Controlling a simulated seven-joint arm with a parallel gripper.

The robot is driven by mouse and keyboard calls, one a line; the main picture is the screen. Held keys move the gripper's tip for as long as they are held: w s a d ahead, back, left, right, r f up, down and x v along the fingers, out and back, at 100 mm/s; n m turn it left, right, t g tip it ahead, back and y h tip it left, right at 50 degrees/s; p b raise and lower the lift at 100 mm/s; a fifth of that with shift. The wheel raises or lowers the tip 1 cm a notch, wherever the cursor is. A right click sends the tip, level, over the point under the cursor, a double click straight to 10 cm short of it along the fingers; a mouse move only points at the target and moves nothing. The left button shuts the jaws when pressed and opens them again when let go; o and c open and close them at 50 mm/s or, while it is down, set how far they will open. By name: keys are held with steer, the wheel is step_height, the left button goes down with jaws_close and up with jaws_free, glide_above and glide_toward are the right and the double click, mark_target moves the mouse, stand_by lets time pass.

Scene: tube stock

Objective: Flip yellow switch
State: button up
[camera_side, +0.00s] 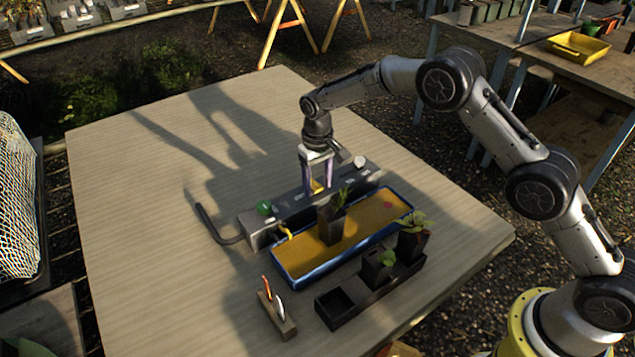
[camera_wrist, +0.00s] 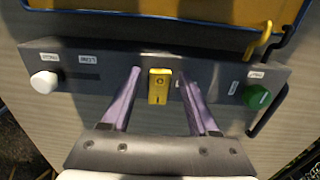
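The yellow switch (camera_wrist: 159,86) sits in the middle of a long grey control box, between my gripper's two purple fingers in the wrist view. It also shows small in the side view (camera_side: 318,186), partly behind a finger. The grey box (camera_side: 291,204) lies along the far side of a blue-rimmed tray. My gripper (camera_wrist: 161,72) is open, one finger on each side of the switch, with a gap to it on both sides. In the side view my gripper (camera_side: 318,190) points down over the box. I cannot tell whether the fingertips touch the box.
The box bears a white knob (camera_wrist: 44,81) and a green knob (camera_wrist: 257,96). A yellow hook (camera_wrist: 262,40) is by the tray. The blue-rimmed tray (camera_side: 290,280) holds a dark potted plant (camera_side: 331,222). A black pot rack (camera_side: 345,318) and tool block (camera_side: 277,316) stand nearer. The table's left is clear.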

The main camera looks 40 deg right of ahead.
jaws_close()
steer(key=shift+s+t, duration=0.15)
steer(key=shift+t, duration=0.55)
steer(key=shift+o, duration=0.6)
jaws_free()
